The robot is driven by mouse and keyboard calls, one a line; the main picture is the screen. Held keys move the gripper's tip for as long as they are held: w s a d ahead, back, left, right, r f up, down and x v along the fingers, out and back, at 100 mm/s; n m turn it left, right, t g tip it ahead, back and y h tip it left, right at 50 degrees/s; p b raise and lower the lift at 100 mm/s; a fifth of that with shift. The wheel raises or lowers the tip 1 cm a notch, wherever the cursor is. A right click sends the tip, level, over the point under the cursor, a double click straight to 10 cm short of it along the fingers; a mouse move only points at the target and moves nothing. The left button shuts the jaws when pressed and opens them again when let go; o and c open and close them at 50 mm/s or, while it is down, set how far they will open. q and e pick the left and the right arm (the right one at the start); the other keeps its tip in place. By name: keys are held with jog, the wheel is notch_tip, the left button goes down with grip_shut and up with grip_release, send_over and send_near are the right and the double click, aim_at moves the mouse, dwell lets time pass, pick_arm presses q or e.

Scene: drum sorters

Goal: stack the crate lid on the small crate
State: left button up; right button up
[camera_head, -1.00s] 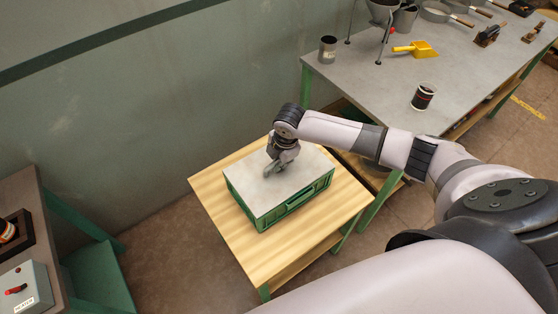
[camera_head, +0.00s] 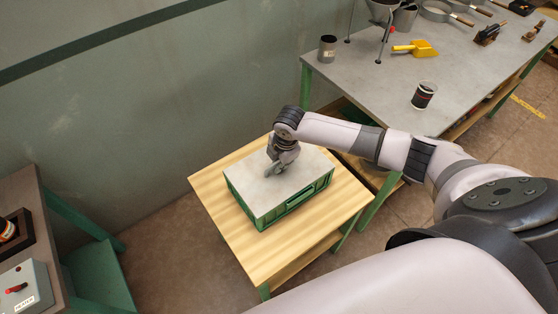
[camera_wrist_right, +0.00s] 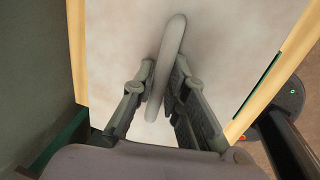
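The small green crate (camera_head: 296,202) stands on a light wooden table. The pale grey crate lid (camera_head: 256,196) lies flat over its top, and its edges look roughly in line with the crate walls. My right gripper (camera_head: 274,172) points down at the middle of the lid. In the right wrist view, a grey bar handle (camera_wrist_right: 167,62) runs up from the lid (camera_wrist_right: 220,60) between the two fingertips of my right gripper (camera_wrist_right: 164,75). Both fingertips appear to touch the handle. My left gripper is not in view.
The wooden table (camera_head: 225,215) has bare margin around the crate. A grey workbench (camera_head: 375,95) behind carries a dark cup (camera_head: 423,95), a yellow scoop (camera_head: 418,48) and a metal can (camera_head: 327,48). A grey switch box (camera_head: 25,285) is at the lower left.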

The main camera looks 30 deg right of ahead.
jog(key=o, duration=0.4)
jog(key=shift+r, duration=0.1)
